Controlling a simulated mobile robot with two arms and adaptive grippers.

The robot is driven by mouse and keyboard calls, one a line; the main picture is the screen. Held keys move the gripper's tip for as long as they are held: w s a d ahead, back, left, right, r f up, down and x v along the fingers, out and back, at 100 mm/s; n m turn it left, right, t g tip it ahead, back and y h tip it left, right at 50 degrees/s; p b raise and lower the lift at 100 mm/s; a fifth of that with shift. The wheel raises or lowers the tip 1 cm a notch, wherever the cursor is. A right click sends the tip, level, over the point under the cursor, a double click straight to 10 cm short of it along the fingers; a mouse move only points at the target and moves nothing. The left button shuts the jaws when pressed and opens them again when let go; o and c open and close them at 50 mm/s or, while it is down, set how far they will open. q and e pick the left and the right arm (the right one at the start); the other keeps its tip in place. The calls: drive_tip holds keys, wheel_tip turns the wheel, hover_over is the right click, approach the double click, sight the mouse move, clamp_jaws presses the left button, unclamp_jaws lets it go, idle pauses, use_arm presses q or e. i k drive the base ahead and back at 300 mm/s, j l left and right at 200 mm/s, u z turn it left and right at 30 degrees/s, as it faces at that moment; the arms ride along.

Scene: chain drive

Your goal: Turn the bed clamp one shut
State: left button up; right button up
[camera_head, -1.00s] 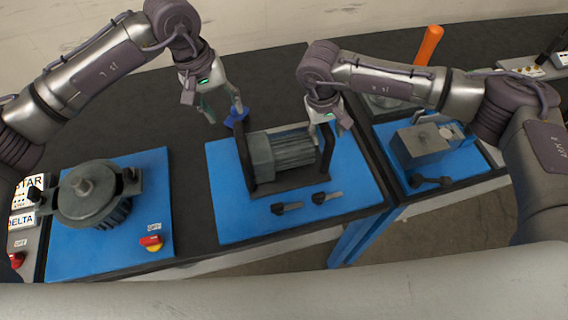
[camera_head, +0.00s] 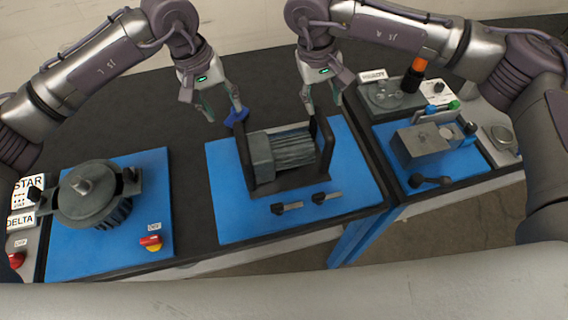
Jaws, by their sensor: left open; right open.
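Two small dark clamp levers with light grey handles lie at the front of the middle blue plate: a left lever (camera_head: 286,208) and a right lever (camera_head: 326,197). I cannot tell which is bed clamp one. Both handles point to the right. My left gripper (camera_head: 223,113) is open behind the left end of the dark cradle, with a finger by a small blue part (camera_head: 236,118). My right gripper (camera_head: 323,106) is open and empty above the cradle's back right corner. Both grippers are well behind the levers.
A ribbed grey motor body (camera_head: 290,150) sits in the dark cradle (camera_head: 263,187) on the middle blue plate (camera_head: 230,221). A round motor (camera_head: 90,192) stands at left, near a red-yellow switch (camera_head: 151,243). A grey block (camera_head: 420,145) sits on the right plate.

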sight(278, 208)
drive_tip(key=k, duration=1.5)
